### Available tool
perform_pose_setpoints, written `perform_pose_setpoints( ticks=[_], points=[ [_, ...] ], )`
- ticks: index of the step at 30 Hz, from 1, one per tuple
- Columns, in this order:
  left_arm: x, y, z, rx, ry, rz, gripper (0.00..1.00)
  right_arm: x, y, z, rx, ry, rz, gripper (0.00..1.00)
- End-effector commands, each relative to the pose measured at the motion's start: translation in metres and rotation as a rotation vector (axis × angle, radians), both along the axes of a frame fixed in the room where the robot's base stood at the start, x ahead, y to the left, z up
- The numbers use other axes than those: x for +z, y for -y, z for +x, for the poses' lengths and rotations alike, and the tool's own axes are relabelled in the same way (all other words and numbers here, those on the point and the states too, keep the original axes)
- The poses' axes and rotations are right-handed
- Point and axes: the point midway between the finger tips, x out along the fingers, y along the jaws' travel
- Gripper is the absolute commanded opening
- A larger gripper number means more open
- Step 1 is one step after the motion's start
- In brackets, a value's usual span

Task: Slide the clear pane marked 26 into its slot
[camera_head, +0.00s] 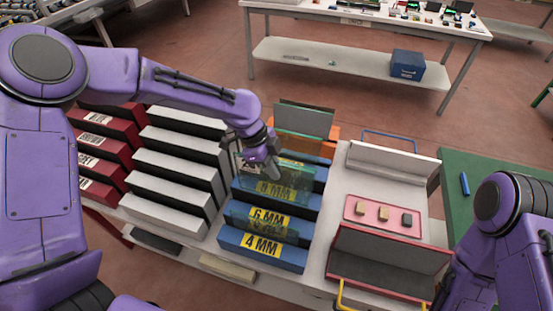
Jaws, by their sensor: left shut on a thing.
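My left gripper (268,164) is shut on a clear greenish pane (292,183) above the blue stepped rack (262,257). The pane stands roughly upright in front of the row labelled 8 MM, and that label shows through it. I cannot read a 26 on it, nor tell whether its lower edge is inside a slot. Rows labelled 6 MM and 4 MM lie nearer, with another clear pane (240,214) by the 6 MM row. My right arm is at the lower right; its gripper is not in view.
White stepped racks (178,178) and red ones (101,143) stand to the left. An orange rack with a grey pane (303,121) is behind. A pink tray (383,216) with small blocks and an open red case (388,262) are to the right.

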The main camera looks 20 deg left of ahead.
Motion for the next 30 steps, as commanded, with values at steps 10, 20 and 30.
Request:
perform_pose_setpoints(
  ticks=[10,20,30],
  points=[
    [-0.005,-0.002,0.001,0.0,0.001,-0.004,0.0,-0.004,0.0,0.0,0.0,-0.001,0.0,0.43],
    [-0.042,-0.001,0.001,-0.003,0.001,-0.004,0.0,-0.027,0.0,0.0,0.0,-0.001,0.001,0.43],
    [-0.08,-0.001,0.001,-0.003,0.001,-0.004,0.0,-0.049,0.0,-0.001,0.0,-0.001,0.001,0.43]
  ],
)
